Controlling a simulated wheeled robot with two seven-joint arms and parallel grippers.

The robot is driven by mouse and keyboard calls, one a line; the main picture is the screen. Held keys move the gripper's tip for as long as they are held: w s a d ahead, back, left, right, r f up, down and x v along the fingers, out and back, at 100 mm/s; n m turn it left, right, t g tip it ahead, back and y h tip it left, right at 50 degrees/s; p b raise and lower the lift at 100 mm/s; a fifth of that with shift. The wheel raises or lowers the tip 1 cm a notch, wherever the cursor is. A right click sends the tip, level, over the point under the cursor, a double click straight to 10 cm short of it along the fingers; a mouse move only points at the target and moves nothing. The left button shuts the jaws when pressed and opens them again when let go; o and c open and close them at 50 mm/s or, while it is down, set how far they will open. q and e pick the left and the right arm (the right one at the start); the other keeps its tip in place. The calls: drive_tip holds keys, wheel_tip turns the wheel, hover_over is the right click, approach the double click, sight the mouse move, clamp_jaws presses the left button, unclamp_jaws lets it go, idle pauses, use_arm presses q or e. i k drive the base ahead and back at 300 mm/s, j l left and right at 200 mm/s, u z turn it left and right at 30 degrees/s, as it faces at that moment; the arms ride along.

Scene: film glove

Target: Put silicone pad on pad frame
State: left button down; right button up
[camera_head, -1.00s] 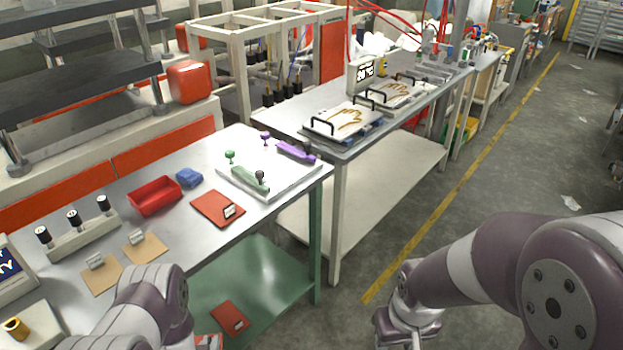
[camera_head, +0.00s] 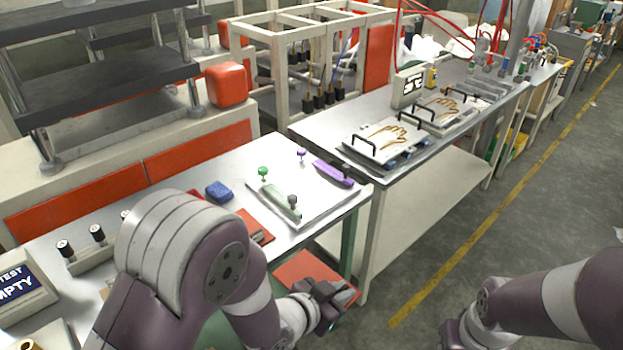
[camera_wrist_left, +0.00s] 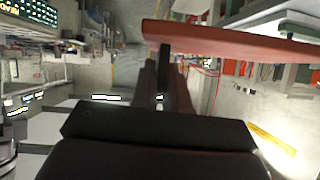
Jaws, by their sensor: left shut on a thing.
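The red silicone pad (camera_head: 300,268) is held out past the right side of the steel table, in front of its green leg. My left gripper (camera_head: 338,292) is shut on its edge. In the left wrist view the pad (camera_wrist_left: 245,42) shows as a thin red slab, nearly edge-on, across the tips of my left gripper (camera_wrist_left: 165,55). I cannot make out which thing is the pad frame.
The second table (camera_head: 330,133) bears handled plates with hand shapes (camera_head: 386,136). The floor aisle (camera_head: 455,270) at right is clear.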

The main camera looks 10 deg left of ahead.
sight(310, 189)
drive_tip(key=i, duration=1.35)
